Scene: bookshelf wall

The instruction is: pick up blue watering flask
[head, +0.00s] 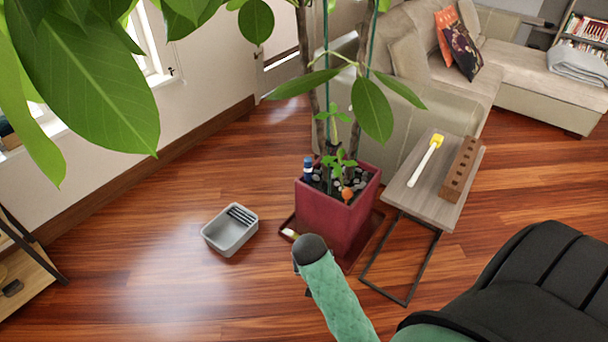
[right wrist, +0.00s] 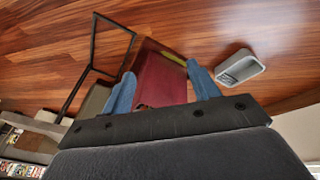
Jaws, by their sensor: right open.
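The blue watering flask (head: 307,170) stands upright at the left corner of the red planter (head: 340,215), in the soil by the stems. It is small, with a pale band. In the right wrist view, the planter (right wrist: 163,82) shows between the two blue fingers of my right gripper (right wrist: 160,68). These fingers are spread apart with nothing visible held between them. I cannot make out the flask in that view; the gripper body hides the lower part of the planter. My right gripper's fingers do not show in the head view. My left gripper is in neither view.
A grey tub (head: 230,230) sits on the floor left of the planter. A small side table (head: 425,195) on its right holds a yellow-headed tool (head: 426,160) and a brown holed block (head: 461,170). Large leaves (head: 85,75) overhang the upper left.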

